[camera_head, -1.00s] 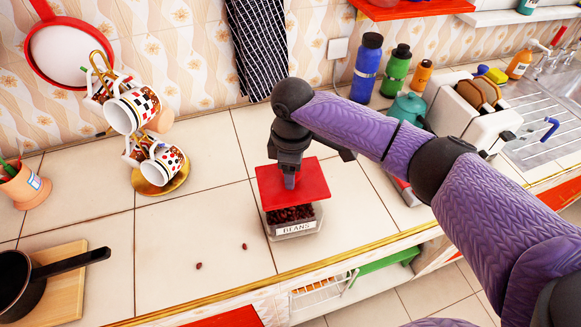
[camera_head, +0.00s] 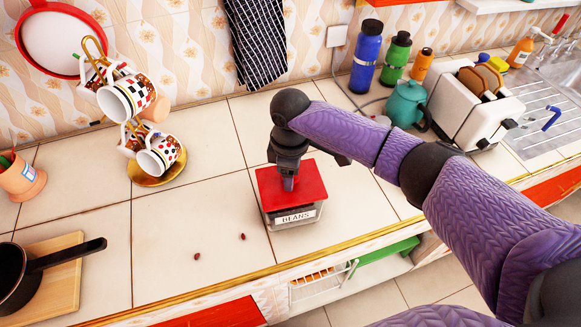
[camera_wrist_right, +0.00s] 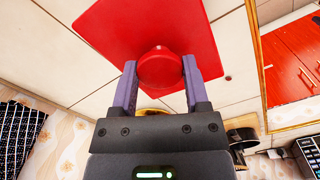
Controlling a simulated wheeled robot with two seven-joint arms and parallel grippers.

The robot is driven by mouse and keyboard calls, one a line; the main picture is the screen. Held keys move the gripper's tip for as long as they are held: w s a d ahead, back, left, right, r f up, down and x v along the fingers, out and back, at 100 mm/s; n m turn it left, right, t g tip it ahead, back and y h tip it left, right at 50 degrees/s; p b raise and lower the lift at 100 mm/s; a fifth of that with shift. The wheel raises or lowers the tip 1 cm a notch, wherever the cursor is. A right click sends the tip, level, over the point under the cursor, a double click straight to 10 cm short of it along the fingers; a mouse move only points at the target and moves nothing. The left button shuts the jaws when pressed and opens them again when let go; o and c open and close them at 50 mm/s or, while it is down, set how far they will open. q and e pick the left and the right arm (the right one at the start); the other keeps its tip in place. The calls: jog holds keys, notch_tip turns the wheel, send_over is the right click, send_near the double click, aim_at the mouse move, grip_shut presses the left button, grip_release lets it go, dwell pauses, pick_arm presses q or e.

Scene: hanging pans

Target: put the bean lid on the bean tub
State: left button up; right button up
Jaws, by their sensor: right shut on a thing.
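The red square bean lid (camera_head: 305,180) sits over the top of the bean tub (camera_head: 294,216), a clear box labelled BEANS on the tiled counter. The lid covers the tub's opening in the head view; whether it is fully seated I cannot tell. My right gripper (camera_head: 289,183) comes down from above and is shut on the lid's round red knob. In the right wrist view the lid (camera_wrist_right: 125,30) fills the top, with its knob (camera_wrist_right: 160,68) between my two fingers (camera_wrist_right: 160,85). The tub is hidden there. My left gripper is not in view.
Two loose beans (camera_head: 242,237) lie on the counter left of the tub. A mug tree (camera_head: 158,180) stands farther left, with a pan (camera_head: 20,275) on a board at front left. Bottles, a teal teapot (camera_head: 407,103) and a toaster (camera_head: 475,108) stand at right.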

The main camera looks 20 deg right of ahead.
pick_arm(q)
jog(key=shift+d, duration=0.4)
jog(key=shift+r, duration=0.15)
pick_arm(e)
jog(key=shift+r+p, duration=0.1)
jog(key=shift+p, duration=0.25)
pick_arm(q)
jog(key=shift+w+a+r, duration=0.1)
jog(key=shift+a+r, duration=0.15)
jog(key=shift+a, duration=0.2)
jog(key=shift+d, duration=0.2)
pick_arm(e)
jog(key=shift+p, duration=0.35)
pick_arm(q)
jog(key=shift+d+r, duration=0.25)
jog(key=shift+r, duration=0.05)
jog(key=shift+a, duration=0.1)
